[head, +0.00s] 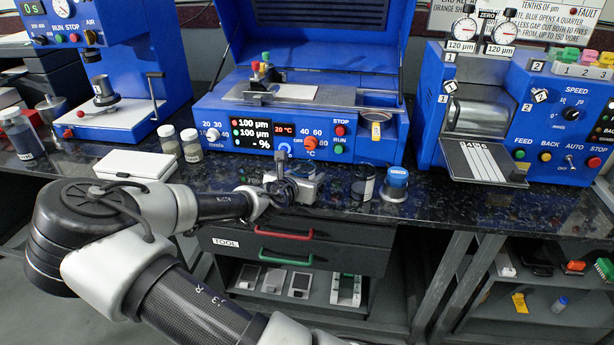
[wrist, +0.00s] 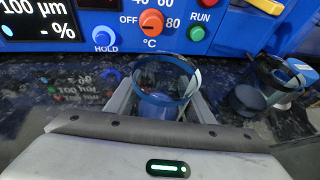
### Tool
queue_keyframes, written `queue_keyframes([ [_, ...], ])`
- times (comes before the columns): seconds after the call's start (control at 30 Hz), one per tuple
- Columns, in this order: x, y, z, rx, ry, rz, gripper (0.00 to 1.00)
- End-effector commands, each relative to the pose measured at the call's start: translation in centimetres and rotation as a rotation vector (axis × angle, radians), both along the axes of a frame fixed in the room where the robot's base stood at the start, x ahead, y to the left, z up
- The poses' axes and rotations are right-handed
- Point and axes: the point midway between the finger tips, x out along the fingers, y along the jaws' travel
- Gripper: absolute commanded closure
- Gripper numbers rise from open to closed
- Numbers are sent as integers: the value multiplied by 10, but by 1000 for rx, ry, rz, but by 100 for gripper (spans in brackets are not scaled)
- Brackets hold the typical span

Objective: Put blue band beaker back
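The clear blue band beaker (wrist: 166,88) stands between the two fingers of my gripper (wrist: 163,108) in the wrist view, its round rim facing up and the blue band around it. The fingers lie along both its sides and look to be pressed on it. In the head view my gripper (head: 297,187) is low at the counter's front, below the blue hot-plate machine (head: 375,140). The beaker is hard to make out there, and the wrist view does not show whether its base touches the counter.
A dark-banded clear beaker (head: 365,184) and a blue-topped jar (head: 395,184) stand close on the right. The machine's knobs and front panel are just behind. Two small jars (head: 190,146) and a white box (head: 135,165) are left. Counter (head: 435,205) right of the jar is clear.

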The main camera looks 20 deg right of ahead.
Motion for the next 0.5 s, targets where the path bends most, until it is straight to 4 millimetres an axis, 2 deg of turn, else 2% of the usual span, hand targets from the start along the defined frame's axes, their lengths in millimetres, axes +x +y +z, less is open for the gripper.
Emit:
queue_keyframes([
  [0.03,0,0,0,1,1,0,43],
  [0.1,0,0,0,1,1,0,34],
  [0.37,0,0,1,1,0,0,34],
  [0.5,-3,5,7,2,1,1,34],
])
